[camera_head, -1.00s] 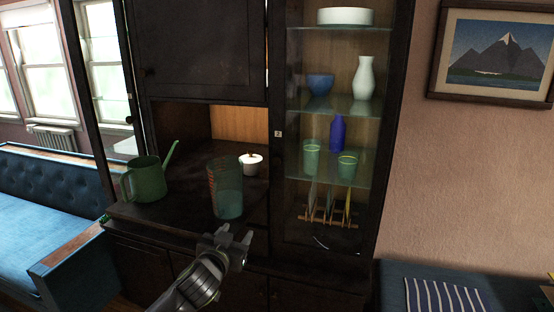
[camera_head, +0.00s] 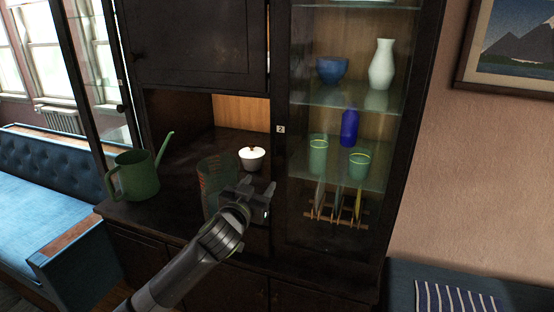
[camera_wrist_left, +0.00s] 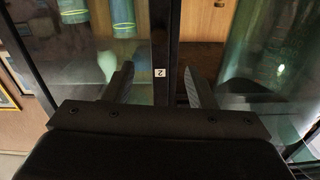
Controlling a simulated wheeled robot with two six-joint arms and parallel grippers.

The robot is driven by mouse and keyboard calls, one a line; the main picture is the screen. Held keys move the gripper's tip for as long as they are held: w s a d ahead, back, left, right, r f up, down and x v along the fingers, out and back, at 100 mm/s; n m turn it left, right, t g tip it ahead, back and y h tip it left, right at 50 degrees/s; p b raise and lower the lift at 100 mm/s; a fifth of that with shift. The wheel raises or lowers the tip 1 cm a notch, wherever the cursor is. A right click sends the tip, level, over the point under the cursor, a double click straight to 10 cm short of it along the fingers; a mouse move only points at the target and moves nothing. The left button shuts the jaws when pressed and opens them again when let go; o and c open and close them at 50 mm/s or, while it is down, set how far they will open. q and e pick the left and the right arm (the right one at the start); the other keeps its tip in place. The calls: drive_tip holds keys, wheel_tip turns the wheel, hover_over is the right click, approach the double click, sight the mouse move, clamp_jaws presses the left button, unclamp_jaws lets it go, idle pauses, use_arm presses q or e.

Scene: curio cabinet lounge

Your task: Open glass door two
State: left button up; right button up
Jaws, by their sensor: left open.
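Glass door two (camera_head: 345,130) is the dark-framed glass door of the cabinet's right side, marked with a small white "2" label (camera_head: 281,129) on its left frame. It looks shut. My left gripper (camera_head: 259,189) is open and empty, below and left of the label, in front of the cabinet's open counter. In the left wrist view the label (camera_wrist_left: 159,73) and dark door frame show between the two open fingers (camera_wrist_left: 158,82). I cannot tell whether the fingers touch the frame. No handle can be made out clearly. My right gripper is not in view.
A clear tall glass vessel (camera_head: 212,185) stands on the counter just left of my gripper. Behind the glass are a vase (camera_head: 382,64), cups and a plate rack (camera_head: 336,212).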

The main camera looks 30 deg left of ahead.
sight(277, 162)
use_arm(q)
drive_tip(key=p+x, duration=0.2)
drive_tip(key=x, duration=1.1)
drive_tip(key=shift+d+p, duration=0.1)
drive_tip(key=shift+p, duration=0.3)
drive_tip(key=shift+w+f, duration=0.1)
drive_tip(key=shift+w, duration=0.55)
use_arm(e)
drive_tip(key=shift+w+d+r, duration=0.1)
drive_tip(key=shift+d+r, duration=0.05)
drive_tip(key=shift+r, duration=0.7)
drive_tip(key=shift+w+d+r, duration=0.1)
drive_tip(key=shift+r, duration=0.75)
use_arm(q)
drive_tip(key=shift+c, duration=0.2)
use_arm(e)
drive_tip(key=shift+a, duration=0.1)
use_arm(q)
clamp_jaws()
